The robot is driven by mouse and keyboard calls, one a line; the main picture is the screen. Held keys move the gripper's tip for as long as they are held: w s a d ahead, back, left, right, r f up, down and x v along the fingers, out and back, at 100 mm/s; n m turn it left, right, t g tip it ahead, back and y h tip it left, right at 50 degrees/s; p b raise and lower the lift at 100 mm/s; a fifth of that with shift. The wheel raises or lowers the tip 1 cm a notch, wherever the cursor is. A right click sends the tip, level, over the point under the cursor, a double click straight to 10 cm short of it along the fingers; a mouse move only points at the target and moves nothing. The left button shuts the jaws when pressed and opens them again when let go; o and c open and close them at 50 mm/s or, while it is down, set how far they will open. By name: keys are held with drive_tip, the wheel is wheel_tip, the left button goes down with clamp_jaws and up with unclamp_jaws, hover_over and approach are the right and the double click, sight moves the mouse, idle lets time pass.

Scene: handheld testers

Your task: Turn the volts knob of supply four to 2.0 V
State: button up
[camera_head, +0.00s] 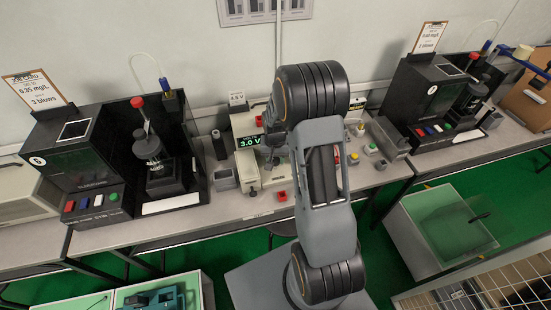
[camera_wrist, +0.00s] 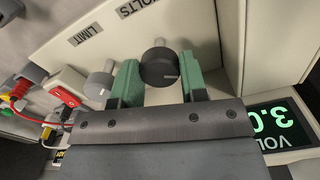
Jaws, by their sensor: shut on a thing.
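The supply (camera_head: 250,170) stands on the bench in the middle of the head view, partly hidden by my arm. Its green display (camera_head: 250,141) reads 3.0 V; the wrist view shows part of the display (camera_wrist: 272,122), upside down. A grey limit knob (camera_wrist: 97,87) is left of the fingers. I cannot read the supply's number.
Black testers stand on the bench to the left (camera_head: 88,165) and right (camera_head: 425,95).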

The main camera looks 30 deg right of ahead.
sight(275, 159)
drive_tip(key=n+b, duration=0.1)
drive_tip(key=n, duration=0.2)
drive_tip(key=shift+n, duration=0.4)
drive_tip(key=shift+n+b, duration=0.35)
drive_tip(key=shift+n, duration=1.15)
drive_tip(key=o, duration=0.9)
drive_tip(key=shift+r, duration=0.15)
wheel_tip(275, 159, up, 14)
drive_tip(key=shift+f, duration=0.2)
